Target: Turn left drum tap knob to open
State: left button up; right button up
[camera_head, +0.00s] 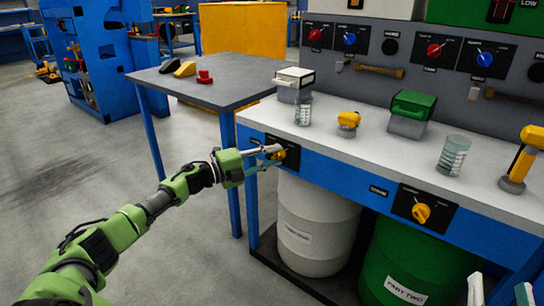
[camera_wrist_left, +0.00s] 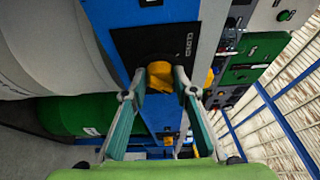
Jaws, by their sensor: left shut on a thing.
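The left drum tap knob is yellow, on a black plate (camera_head: 283,152) on the blue front of the bench. My left gripper (camera_head: 276,153) is at this knob, and its fingers partly hide it in the head view. In the left wrist view the yellow knob (camera_wrist_left: 160,76) sits between the fingertips of my left gripper (camera_wrist_left: 161,84), which is shut on it. A second yellow tap knob (camera_head: 421,213) is on the right black plate. My right gripper (camera_head: 497,293) shows only as pale fingertips at the bottom right edge; they stand apart.
A white drum (camera_head: 316,232) and a green drum (camera_head: 418,262) stand under the bench. The white benchtop (camera_head: 365,148) carries beakers, a green-lidded box (camera_head: 409,113) and yellow-topped items. A grey table (camera_head: 225,76) stands behind my left arm; open floor lies left.

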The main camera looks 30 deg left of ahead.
pick_arm(q)
jog(key=o, duration=1.1)
jog(key=v, duration=1.2)
